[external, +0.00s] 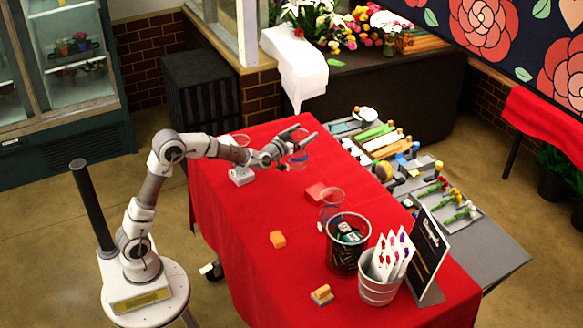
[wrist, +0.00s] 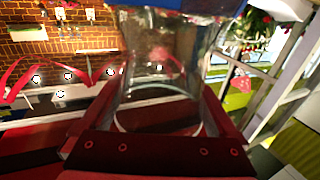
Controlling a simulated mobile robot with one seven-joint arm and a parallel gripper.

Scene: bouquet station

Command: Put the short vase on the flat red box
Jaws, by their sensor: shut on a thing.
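My gripper (external: 297,137) is shut on a clear glass vase (external: 298,161), held upright over the far part of the red table. In the wrist view the same vase (wrist: 160,100) fills the space between the fingers, with a blue band near the top of the picture. The flat red box (external: 316,191) lies on the table, nearer the camera and slightly right of the held vase. Nothing rests on the box. Another clear glass vase (external: 330,206) stands just beside the box, on its near right side.
The table's left middle is clear.

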